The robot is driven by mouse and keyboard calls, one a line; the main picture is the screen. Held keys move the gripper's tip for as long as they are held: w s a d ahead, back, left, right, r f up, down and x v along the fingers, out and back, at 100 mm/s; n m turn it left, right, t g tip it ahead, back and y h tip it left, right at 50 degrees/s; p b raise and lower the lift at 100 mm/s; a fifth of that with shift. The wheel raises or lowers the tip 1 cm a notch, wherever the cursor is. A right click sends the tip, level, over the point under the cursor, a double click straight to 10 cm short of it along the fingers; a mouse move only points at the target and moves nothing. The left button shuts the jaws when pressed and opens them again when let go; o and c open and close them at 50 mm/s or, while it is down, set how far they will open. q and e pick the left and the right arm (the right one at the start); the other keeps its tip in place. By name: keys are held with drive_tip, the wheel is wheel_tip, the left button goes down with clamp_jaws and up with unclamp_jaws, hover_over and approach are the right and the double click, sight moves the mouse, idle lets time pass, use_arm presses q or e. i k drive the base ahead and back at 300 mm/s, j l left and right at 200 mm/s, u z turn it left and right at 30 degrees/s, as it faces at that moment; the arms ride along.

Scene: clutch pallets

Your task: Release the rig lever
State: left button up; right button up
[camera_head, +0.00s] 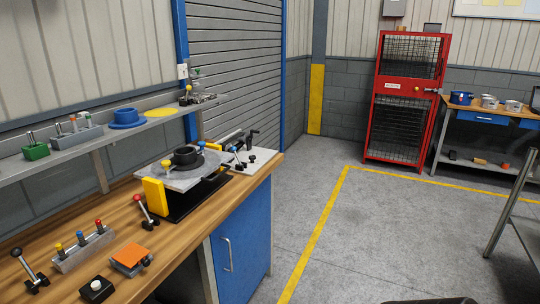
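A clutch rig (188,172) stands on the wooden workbench, on a black base plate (183,207) with a yellow block (155,195) at its front left. A grey plate with a black hub (187,154) sits on top. Several levers are near it: a red-knobbed lever (144,209) stands tilted in front of the rig, and a black-handled lever (238,158) is at its right side. I cannot tell which is the rig lever, or whether it is clamped. Neither of my grippers is in view.
The bench front holds a lever with a black knob (29,267), a grey block with coloured knobs (83,248), an orange-topped block (131,258) and a black button box (96,289). A shelf (110,134) runs above. A red cage (405,100) stands behind open floor (390,230).

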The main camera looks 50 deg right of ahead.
sight(233, 148)
drive_tip(key=l+z, duration=0.1)
drive_tip(key=z, duration=1.45)
drive_tip(key=i+l+z, duration=0.2)
drive_tip(key=i, duration=0.5)
drive_tip(key=i+l+z, duration=0.25)
drive_tip(key=i, duration=0.45)
